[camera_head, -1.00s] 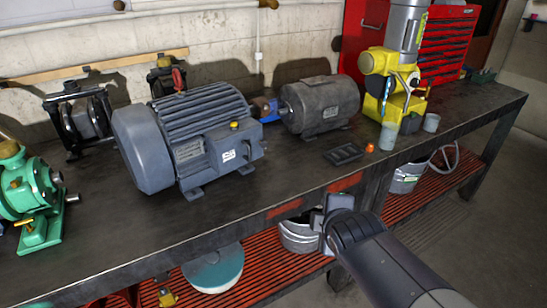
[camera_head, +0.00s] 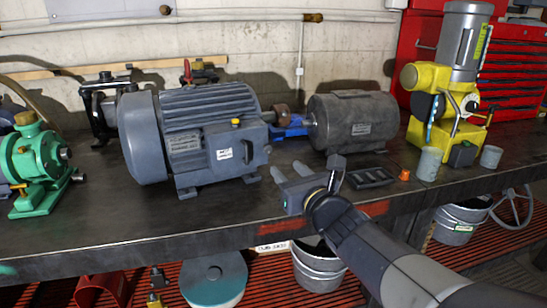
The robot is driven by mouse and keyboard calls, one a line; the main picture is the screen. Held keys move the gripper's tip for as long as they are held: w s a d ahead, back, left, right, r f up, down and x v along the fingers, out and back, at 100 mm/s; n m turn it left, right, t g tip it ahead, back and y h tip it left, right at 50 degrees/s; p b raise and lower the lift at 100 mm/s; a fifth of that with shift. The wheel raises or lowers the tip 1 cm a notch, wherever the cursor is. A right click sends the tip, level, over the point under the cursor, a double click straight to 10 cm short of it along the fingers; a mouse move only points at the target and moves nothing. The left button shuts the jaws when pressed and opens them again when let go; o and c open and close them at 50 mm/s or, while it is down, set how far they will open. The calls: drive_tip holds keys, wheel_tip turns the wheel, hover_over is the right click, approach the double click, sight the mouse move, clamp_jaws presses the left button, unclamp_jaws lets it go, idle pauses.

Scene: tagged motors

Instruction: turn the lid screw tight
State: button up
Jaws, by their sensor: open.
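The large blue-grey motor (camera_head: 195,130) stands on the bench, left of centre. Its terminal box has a flat lid side with a white label (camera_head: 224,154). A small yellow screw head (camera_head: 236,122) sits on top of the box; I cannot tell how tight it is. My gripper (camera_head: 290,171) is open and empty, its fingers pointing away from me at the bench's front, to the right of and below the terminal box. It is apart from the screw.
A darker grey motor (camera_head: 352,122) stands to the right, with a black tray (camera_head: 371,177) and an orange piece (camera_head: 404,174) before it. A yellow machine (camera_head: 445,100) stands further right, a green pump (camera_head: 38,165) at left. The bench front (camera_head: 120,225) is clear.

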sight(269, 151)
drive_tip(key=p+x, duration=0.1)
drive_tip(key=x, duration=0.9)
drive_tip(key=shift+w, duration=0.1)
clamp_jaws()
